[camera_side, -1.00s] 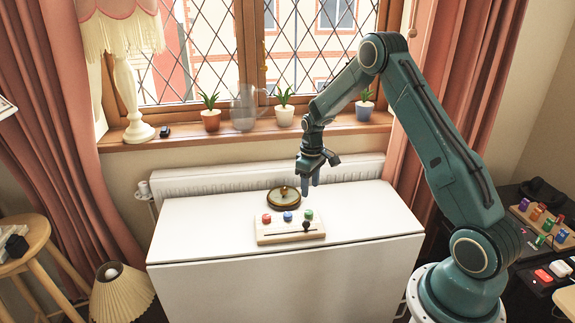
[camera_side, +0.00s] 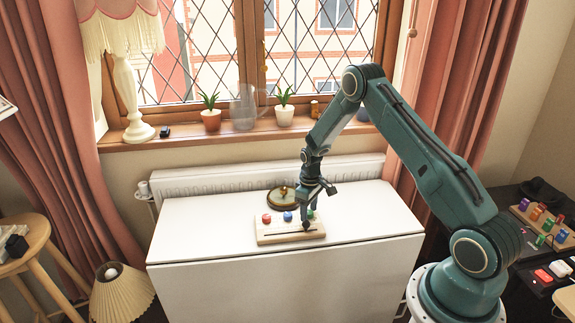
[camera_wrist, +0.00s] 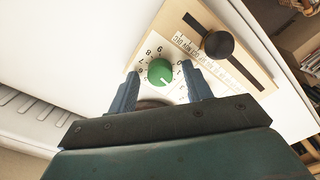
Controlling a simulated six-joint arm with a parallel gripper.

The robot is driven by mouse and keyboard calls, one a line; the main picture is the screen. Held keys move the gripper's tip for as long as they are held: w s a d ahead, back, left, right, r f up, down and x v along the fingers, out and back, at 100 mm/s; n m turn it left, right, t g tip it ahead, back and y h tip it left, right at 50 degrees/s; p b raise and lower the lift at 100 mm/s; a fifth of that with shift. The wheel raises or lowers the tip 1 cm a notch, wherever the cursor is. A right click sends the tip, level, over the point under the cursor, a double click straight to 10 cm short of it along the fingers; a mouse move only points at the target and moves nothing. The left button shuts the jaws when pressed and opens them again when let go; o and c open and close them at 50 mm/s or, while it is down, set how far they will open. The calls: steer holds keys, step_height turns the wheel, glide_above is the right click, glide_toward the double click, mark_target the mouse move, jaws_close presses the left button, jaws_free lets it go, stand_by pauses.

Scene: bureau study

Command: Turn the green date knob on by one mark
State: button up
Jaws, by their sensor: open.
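The green date knob (camera_wrist: 161,72) sits on a numbered dial on the wooden board (camera_side: 272,236). In the wrist view, my gripper (camera_wrist: 162,90) is open, with one blue finger on each side of the knob; I cannot tell whether they touch it. In the side view, my gripper (camera_side: 308,212) is over the right end of the board and mostly hides the green knob. A red knob (camera_side: 267,218) and a blue knob (camera_side: 288,216) stand to its left on the same board.
A black slider knob (camera_wrist: 218,45) stands in a slot beside a printed scale, close to the green knob. A round brass-coloured object (camera_side: 281,199) lies behind the board. The white table (camera_side: 200,235) is clear to the left.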

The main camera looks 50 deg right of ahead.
steer(key=shift+c, duration=0.4)
steer(key=c, duration=0.9)
steer(key=shift+m, duration=3.1)
steer(key=o, duration=1)
steer(key=shift+r, duration=0.1)
